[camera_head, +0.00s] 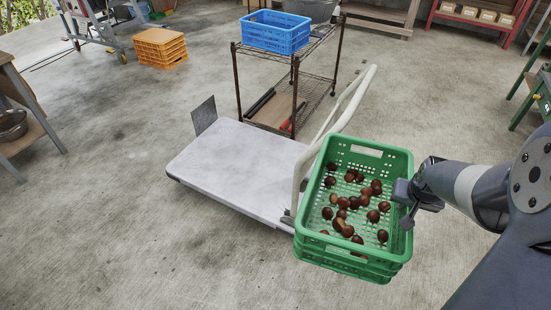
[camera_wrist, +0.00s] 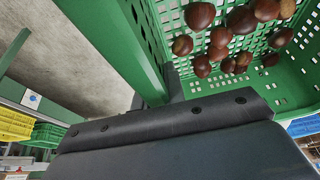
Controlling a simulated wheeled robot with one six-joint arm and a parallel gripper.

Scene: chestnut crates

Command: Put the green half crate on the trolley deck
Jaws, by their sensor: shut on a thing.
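The green half crate (camera_head: 317,245) holds several brown chestnuts and is in the air beside the trolley's right end, roughly level. My gripper (camera_head: 405,195) is shut on the crate's right wall. In the wrist view, the crate's green wall (camera_wrist: 118,45) runs up from my gripper (camera_wrist: 170,90), with chestnuts inside. The trolley deck (camera_head: 235,165) is light grey, flat and empty, to the left of the crate. The trolley's pale handle (camera_head: 345,108) rises at the deck's right end, and the crate hides part of its base.
A wire rack (camera_head: 318,85) with a blue crate (camera_head: 275,32) on top stands behind the trolley. Orange crates (camera_head: 160,47) sit on the floor at the back left. A wooden bench (camera_head: 30,125) is at the left edge. The floor in front of the trolley is clear.

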